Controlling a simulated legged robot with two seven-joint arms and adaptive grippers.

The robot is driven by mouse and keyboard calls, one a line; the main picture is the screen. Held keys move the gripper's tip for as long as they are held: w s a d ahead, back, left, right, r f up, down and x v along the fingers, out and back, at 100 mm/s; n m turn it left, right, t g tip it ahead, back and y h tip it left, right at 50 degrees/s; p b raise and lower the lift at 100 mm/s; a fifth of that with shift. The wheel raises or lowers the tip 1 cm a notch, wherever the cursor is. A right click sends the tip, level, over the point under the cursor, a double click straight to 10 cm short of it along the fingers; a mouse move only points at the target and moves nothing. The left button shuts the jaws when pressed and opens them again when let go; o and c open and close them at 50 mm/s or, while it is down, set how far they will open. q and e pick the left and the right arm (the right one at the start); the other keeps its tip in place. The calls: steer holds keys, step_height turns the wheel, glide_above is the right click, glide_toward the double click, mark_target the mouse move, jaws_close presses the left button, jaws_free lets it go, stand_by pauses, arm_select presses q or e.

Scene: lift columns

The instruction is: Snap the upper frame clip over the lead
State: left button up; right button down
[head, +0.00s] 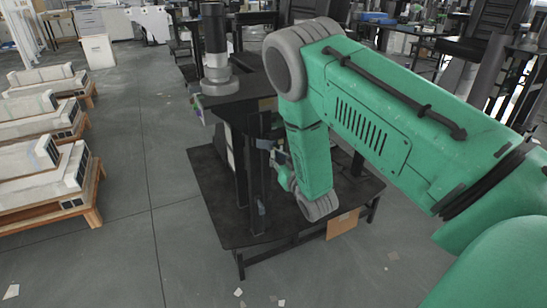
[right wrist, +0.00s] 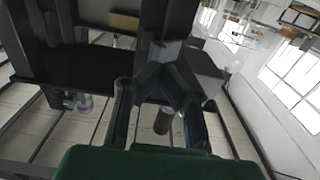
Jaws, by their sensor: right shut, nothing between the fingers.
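A dark lift column frame (head: 238,165) stands on a black platform in the middle of the head view. My right arm reaches in from the right and its wrist hangs in front of the frame. My right gripper (head: 266,145) is mostly hidden behind that wrist, close to the frame's upright. In the right wrist view the gripper's fingers (right wrist: 163,62) are together with nothing between them, in front of dark frame parts. I cannot make out the upper frame clip or the lead in either view. My left gripper is not in view.
The black platform (head: 218,205) has legs and an overhanging edge. A black and grey cylinder (head: 216,45) rises above the frame. Pale blocks on wooden pallets (head: 50,180) stand at the left. Grey floor is clear between them. Benches and chairs fill the back.

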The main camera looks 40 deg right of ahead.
steer(key=shift+w, duration=0.25)
steer(key=shift+b+x, duration=0.35)
steer(key=shift+x, duration=0.8)
steer(key=shift+w, duration=0.1)
steer(key=shift+p+v, duration=0.55)
steer(key=shift+v, duration=0.7)
steer(key=shift+p+v, duration=0.7)
steer(key=shift+v, duration=1.55)
steer(key=shift+d, duration=0.15)
